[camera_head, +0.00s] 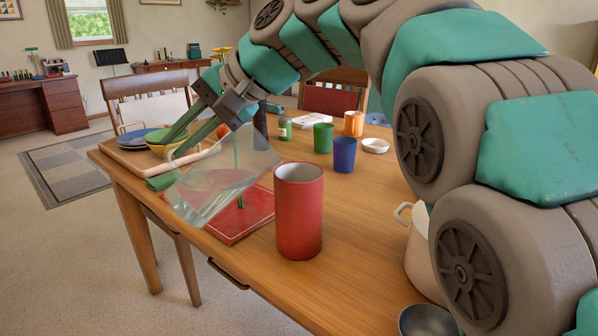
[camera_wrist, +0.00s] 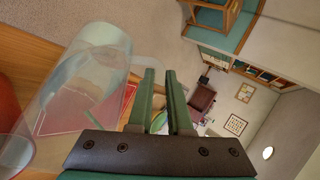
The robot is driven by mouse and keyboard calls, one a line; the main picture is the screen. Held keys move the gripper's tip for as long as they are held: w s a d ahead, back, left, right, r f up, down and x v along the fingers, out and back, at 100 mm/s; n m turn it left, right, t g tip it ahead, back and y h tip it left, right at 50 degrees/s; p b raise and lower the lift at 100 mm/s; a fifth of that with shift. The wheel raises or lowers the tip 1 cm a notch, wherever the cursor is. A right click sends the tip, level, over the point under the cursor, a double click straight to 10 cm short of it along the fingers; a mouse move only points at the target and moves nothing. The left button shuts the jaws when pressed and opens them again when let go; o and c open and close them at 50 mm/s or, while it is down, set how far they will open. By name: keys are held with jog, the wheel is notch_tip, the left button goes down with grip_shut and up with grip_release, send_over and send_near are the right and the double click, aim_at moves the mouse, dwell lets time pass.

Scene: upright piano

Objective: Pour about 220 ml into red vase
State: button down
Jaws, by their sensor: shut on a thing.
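My gripper (camera_head: 174,147) is shut on a clear pitcher (camera_head: 222,185), which it holds above the table's near left part. The pitcher is tilted, with its base to the lower left and its upper end toward the red vase. Some clear liquid shows inside it. The red vase (camera_head: 299,215) stands upright on the table just right of the pitcher, its pale inside partly visible. I see no stream between them, and the liquid level in the vase is hidden. In the wrist view the pitcher (camera_wrist: 82,85) lies left of my fingers (camera_wrist: 159,75), with a red edge, likely the vase (camera_wrist: 8,103), beyond.
A red board (camera_head: 240,222) lies under the pitcher. A wooden tray (camera_head: 125,157) with bowls is at the left. Green (camera_head: 323,138), blue (camera_head: 344,155) and orange (camera_head: 354,124) cups stand behind. A white pot (camera_head: 420,255) and metal bowl (camera_head: 427,321) are at right.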

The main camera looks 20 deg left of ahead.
aim_at(195, 120)
jog(key=shift+w+d+r+g+y, duration=0.15)
jog(key=shift+d+r+g+y, duration=0.2)
jog(key=shift+r, duration=0.3)
jog(key=shift+w+d+r+g+y, duration=0.1)
jog(key=shift+r+y, duration=0.35)
jog(key=shift+r, duration=0.15)
jog(key=shift+w+r, duration=0.1)
jog(key=shift+r, duration=0.15)
jog(key=shift+w+d+r+m+g+y, duration=0.2)
jog(key=shift+d+r+m+g+y, duration=0.15)
jog(key=shift+r+y, duration=0.15)
jog(key=shift+w+d+r, duration=0.1)
jog(key=shift+r, duration=0.1)
jog(key=shift+w+d+r+y, duration=0.1)
jog(key=shift+d+r+y, duration=0.05)
jog(key=shift+r+y, duration=0.15)
jog(key=shift+w+d+r+m+g+y, duration=0.2)
jog(key=shift+w+d+r+y, duration=0.2)
jog(key=shift+d, duration=0.2)
jog(key=shift+w+d+r+m+g+y, duration=0.15)
jog(key=shift+w+d+r+y, duration=0.15)
jog(key=shift+w+d, duration=0.2)
dwell(3.1)
jog(key=shift+s, duration=0.1)
